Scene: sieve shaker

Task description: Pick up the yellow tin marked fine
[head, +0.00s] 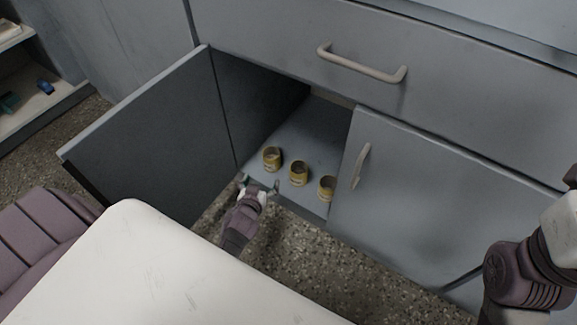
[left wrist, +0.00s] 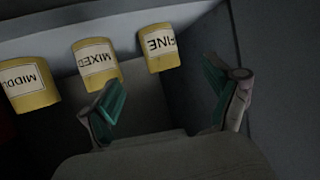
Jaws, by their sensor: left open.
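The yellow tin marked fine (left wrist: 161,47) stands at the right end of a row of three in the left wrist view. Beside it are the tins marked mixed (left wrist: 96,60) and midd… (left wrist: 27,84). In the head view the row stands on the cabinet floor: left tin (head: 272,159), middle tin (head: 298,174), right tin (head: 327,188). Their labels are too small to read there. My left gripper (head: 260,183) is open and empty at the cabinet opening, closest to the left tin. Its green-padded fingers (left wrist: 168,100) are apart from the fine tin. My right gripper is out of view.
The open cabinet door (head: 150,140) stands left of my left gripper. The closed door (head: 430,190) bounds the opening at right, under a drawer (head: 300,50). A cabinet edge (left wrist: 235,35) is close to one finger. A shelf (head: 40,112) stands at far left.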

